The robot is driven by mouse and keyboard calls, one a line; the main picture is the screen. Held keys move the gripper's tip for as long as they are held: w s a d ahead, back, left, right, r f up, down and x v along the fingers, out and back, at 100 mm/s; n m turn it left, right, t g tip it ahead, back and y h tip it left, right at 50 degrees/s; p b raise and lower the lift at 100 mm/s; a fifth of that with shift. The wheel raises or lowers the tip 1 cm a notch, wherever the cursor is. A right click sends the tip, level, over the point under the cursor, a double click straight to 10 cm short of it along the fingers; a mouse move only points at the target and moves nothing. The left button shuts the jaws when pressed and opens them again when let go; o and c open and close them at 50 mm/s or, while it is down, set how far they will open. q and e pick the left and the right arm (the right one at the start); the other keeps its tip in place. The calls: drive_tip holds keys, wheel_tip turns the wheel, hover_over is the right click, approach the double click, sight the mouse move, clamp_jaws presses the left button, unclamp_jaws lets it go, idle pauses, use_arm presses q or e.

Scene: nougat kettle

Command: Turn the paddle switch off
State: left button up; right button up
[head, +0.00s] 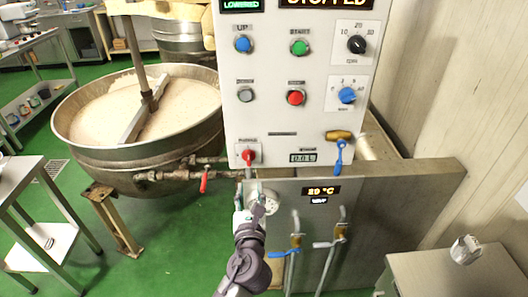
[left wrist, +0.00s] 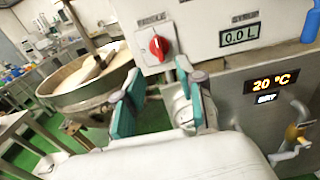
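The paddle switch (head: 248,156) is a red rotary knob low on the left of the white control panel (head: 268,122). In the left wrist view the red knob (left wrist: 159,46) sits on a white plate, above and beyond the fingertips. I cannot tell its set position for sure. My left gripper (head: 258,198) is just below the switch in the head view, in front of the grey cabinet, apart from the knob. In the left wrist view its teal-padded fingers (left wrist: 160,92) stand apart with nothing between them. My right gripper is not in view.
A large steel kettle (head: 88,147) with pale mass stands left of the panel. A red-handled valve (head: 204,181) and blue-handled taps (head: 339,157) are close by. A dark display (head: 330,3) reads STOPPED. A metal table (head: 18,182) is at the left.

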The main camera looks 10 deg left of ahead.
sight(248, 156)
use_arm(q)
drive_tip(key=x, duration=0.4)
drive_tip(key=p+x, duration=0.1)
drive_tip(key=x, duration=0.8)
drive_tip(key=shift+w+a+r, duration=0.25)
drive_tip(key=shift+a+r, duration=0.05)
drive_tip(key=shift+r, duration=0.05)
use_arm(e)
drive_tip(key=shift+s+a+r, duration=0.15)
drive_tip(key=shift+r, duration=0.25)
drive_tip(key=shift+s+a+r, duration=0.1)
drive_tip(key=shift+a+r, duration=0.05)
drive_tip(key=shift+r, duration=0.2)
use_arm(q)
clamp_jaws()
